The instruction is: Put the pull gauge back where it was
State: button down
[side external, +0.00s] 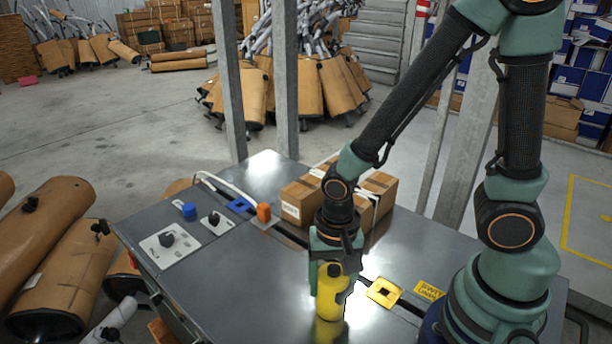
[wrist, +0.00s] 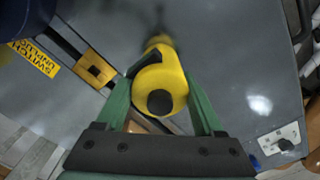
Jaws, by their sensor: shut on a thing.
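The pull gauge (side external: 327,303) is a yellow cylinder-like body with a black round end. It is upright in the side view, over the grey metal table (side external: 240,274). My gripper (side external: 329,270) is shut on it, with one finger on each side. In the wrist view the gauge (wrist: 160,72) fills the space between the green fingers of my gripper (wrist: 159,90). A yellow reflection shows just under the gauge, and I cannot tell whether its base touches the table. A yellow plate with a dark square opening (side external: 384,291) lies just right of the gauge; it also shows in the wrist view (wrist: 95,68).
A yellow label (side external: 430,290) lies right of the plate. Cardboard boxes (side external: 298,201) stand behind my gripper. The table's front left is clear.

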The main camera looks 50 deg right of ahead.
jog(key=shift+f, duration=0.1)
grip_release()
notch_tip(320, 180, up, 12)
jog(key=shift+w+d+r, duration=0.15)
jog(key=shift+w+r, duration=0.05)
jog(key=shift+r, duration=0.1)
jog(key=w+d+r+n+t, duration=0.4)
jog(key=d+r+n+t, duration=0.1)
jog(key=d+r+n, duration=0.2)
jog(key=shift+d+r+n+t, duration=0.35)
jog(key=shift+d+n, duration=0.25)
jog(key=shift+n, duration=0.4)
